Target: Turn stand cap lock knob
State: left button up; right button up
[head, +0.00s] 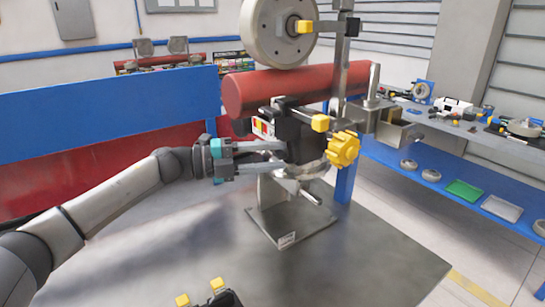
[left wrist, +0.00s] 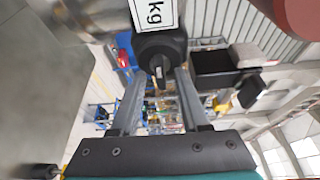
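The grey metal stand (head: 275,205) stands on the table, with a black block (head: 300,135) around its upper part. A yellow star-shaped knob (head: 343,149) and a small yellow-ended lever (head: 320,122) are on its right side. My left gripper (head: 284,157) reaches in from the left at the black block, fingers apart. In the left wrist view, a dark rounded knob-like part (left wrist: 160,50) with a white "kg" label (left wrist: 153,12) lies at the ends of the two fingers (left wrist: 162,78). I cannot tell whether they touch it.
A red cylinder (head: 290,88) and a grey wheel (head: 275,30) sit above the stand, close over my left gripper. A black part with yellow tips (head: 215,295) shows at the bottom edge.

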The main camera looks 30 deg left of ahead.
pick_arm(q)
jog(key=shift+s+d, duration=0.1)
jog(key=shift+s+a, duration=0.2)
jog(key=shift+a, duration=0.15)
jog(key=b+v, duration=0.2)
jog(key=v, duration=1.2)
jog(key=shift+a, duration=0.2)
jog(key=shift+s, duration=0.1)
